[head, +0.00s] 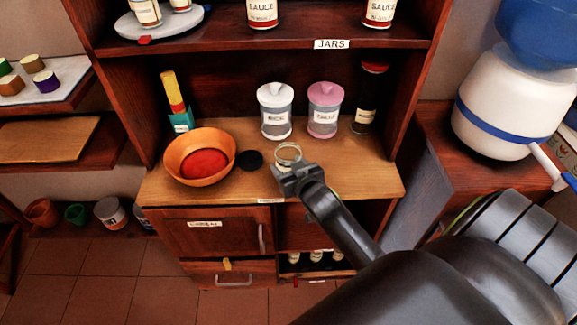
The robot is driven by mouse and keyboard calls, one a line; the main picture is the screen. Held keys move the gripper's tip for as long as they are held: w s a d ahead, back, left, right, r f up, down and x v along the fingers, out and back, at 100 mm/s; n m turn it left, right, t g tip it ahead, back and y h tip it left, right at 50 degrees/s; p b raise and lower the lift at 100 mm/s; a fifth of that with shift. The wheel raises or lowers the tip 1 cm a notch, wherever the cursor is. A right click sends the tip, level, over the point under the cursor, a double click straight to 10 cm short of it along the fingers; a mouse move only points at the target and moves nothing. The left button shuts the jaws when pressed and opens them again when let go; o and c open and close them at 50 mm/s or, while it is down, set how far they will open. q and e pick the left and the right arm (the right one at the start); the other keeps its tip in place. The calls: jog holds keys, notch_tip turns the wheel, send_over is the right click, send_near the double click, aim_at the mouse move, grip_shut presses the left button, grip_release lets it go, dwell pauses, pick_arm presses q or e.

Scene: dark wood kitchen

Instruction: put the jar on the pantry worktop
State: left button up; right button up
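A small clear glass jar (288,151) with an open top is at the front of the wooden pantry worktop (345,178). My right gripper (288,170) is at the jar's near side and hides its lower part. I cannot tell whether the fingers are closed around the jar, or whether its base touches the worktop. A round black lid (251,160) lies just left of the jar. My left gripper is not in view.
An orange bowl (179,154) with red contents stands left of the lid. Two lidded canisters, white (275,119) and pink (324,117), and a dark bottle (366,111) stand behind. A shelf labelled JARS (331,44) hangs above. The worktop's right front is clear.

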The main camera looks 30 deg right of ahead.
jog(key=shift+f, duration=0.15)
jog(key=o, duration=1.3)
jog(key=shift+f, duration=0.1)
jog(key=shift+r, duration=0.25)
jog(key=shift+s, duration=0.4)
jog(key=v, duration=1.1)
jog(key=shift+s+a+r, duration=0.1)
